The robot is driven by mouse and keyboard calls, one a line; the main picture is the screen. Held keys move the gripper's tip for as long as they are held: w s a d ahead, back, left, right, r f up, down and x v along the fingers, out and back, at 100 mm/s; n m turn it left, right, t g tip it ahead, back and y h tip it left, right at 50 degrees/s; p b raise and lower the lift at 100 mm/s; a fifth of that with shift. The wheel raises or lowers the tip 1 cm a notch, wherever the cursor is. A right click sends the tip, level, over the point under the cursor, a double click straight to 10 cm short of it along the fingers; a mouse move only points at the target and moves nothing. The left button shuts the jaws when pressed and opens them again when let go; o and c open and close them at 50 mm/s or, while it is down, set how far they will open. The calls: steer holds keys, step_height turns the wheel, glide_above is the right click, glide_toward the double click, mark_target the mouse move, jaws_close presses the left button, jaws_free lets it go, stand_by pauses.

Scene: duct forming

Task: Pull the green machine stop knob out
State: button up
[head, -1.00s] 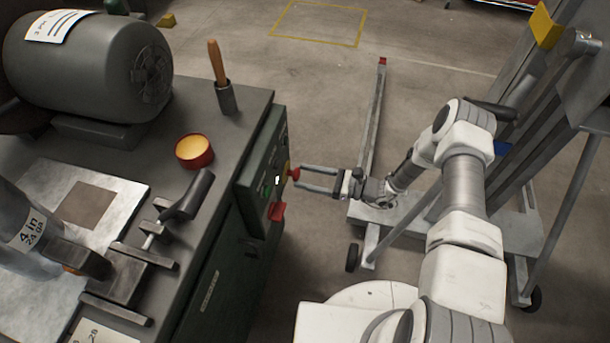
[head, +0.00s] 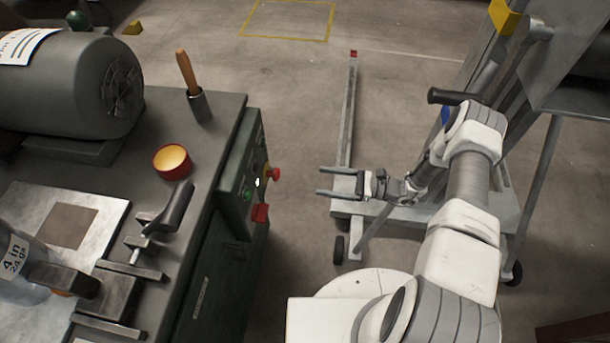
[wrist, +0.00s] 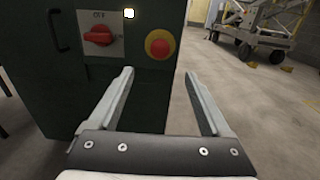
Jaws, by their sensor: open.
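The green machine (head: 222,225) stands at the left with a control panel on its right side. Its stop knob (head: 274,174) is a red button sticking out near the panel's far end. In the wrist view the red stop knob (wrist: 159,46) sits on a yellow disc, ahead of and between the fingers. My gripper (head: 322,181) is open and empty, level with the knob but clearly apart from it, to its right. Both fingers also show in the wrist view (wrist: 158,76). I cannot tell how far the knob stands out.
A red rotary switch (wrist: 98,38) marked OFF sits left of the knob, beside a lit lamp (wrist: 129,13). A wheeled lift stand (head: 350,230) is beneath and behind my arm.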

steer(key=d, duration=0.5)
steer(key=shift+s+d, duration=0.3)
steer(key=shift+s, duration=0.1)
steer(key=shift+s, duration=0.1)
